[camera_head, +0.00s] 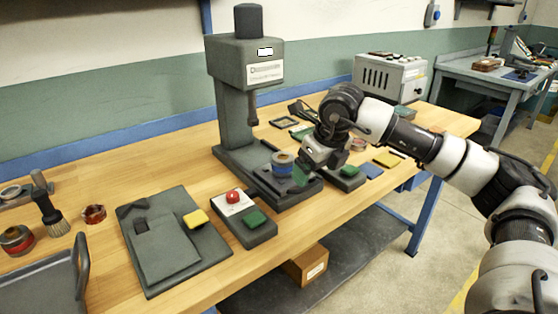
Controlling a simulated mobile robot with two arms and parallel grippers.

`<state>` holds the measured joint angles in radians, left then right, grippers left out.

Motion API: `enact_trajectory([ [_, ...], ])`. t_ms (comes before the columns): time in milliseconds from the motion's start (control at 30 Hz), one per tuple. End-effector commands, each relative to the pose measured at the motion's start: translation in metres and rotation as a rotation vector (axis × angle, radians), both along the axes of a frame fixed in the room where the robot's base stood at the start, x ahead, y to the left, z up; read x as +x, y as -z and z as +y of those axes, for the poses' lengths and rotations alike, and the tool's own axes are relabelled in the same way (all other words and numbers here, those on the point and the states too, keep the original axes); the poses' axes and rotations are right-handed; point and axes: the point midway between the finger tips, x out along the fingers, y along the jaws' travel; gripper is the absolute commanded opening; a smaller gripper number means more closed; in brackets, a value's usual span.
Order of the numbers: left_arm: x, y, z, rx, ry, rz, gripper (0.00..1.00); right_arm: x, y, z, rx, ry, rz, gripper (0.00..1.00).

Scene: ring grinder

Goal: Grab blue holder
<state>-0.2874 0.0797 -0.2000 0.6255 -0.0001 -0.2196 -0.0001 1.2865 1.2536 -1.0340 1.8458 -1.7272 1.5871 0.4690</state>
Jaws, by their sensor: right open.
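A round blue-banded holder (283,161) with a metallic top stands upright on the dark base of the grinder (252,165), below the spindle. My right gripper (303,172) comes in from the right and is tilted down just to the right of the holder. It is open, and its jaw area is small and partly hidden by the wrist, so I cannot tell whether it touches the holder. My left gripper is out of view.
A control box (245,218) with a red button and green block sits in front of the grinder. A dark plate (165,245) with a yellow block (196,218) lies left of it. A flat blue piece (370,170) and a yellow piece (387,159) lie to the right.

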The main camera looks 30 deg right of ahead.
Motion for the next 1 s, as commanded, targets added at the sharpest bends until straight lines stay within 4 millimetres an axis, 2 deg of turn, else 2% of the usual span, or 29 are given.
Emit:
enact_trajectory([
  [200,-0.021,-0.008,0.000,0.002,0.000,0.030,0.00,0.045,-0.002,0.007,0.005,-0.005,-0.002,0.91],
  [300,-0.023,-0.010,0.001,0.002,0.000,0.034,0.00,0.059,-0.001,0.007,0.005,-0.005,-0.002,0.91],
  [567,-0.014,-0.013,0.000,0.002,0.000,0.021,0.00,0.077,-0.001,0.009,0.004,-0.007,-0.002,0.91],
  [767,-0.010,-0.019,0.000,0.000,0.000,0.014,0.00,0.107,-0.002,0.012,0.005,-0.007,-0.002,0.91],
  [900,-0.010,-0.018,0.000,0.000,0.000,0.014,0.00,0.112,0.020,0.012,0.004,-0.006,0.001,0.91],
  [1000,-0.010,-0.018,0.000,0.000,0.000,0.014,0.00,0.115,0.027,0.011,0.005,-0.005,-0.001,0.91],
])
